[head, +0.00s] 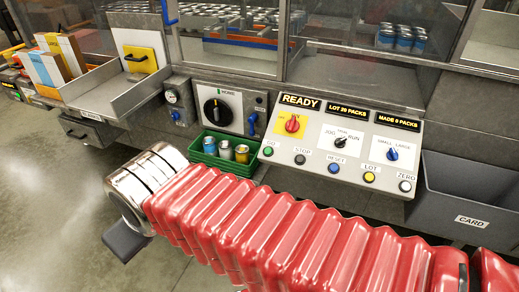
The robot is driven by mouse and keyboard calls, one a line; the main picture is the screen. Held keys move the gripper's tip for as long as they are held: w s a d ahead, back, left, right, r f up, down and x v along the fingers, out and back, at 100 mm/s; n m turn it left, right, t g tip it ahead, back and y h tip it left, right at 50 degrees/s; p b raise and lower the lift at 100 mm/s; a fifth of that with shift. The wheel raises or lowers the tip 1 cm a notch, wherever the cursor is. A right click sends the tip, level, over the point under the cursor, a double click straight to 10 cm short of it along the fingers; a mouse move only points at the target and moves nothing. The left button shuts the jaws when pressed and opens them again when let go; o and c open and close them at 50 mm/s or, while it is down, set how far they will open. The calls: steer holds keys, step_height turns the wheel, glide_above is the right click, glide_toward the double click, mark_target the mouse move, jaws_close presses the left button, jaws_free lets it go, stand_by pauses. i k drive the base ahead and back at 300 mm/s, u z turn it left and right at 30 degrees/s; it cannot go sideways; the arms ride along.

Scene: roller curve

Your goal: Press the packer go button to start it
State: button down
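The packer's sloping control panel (345,125) stands right of centre in the head view, with a lit READY display (300,100) at its top. The green go button (268,151) is at the left end of its lower button row, labelled GO, and is unobstructed. My arm in its red ribbed sleeve crosses below the panel, ending in a silver wrist at the left. A dark grey block (125,241) below the wrist seems to be part of my gripper. It is apart from the button, lower and to the left. No fingertips show, so its opening is hidden.
Along the row are the stop (300,159), reset (334,168), lot (369,177) and zero (405,186) buttons. A green crate (222,163) with cans sits left of the go button. A grey CARD bin (470,205) is at right. Open floor lies at left.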

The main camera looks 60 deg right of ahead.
mark_target(268, 151)
steer(key=i, duration=0.9)
steer(key=z, duration=0.05)
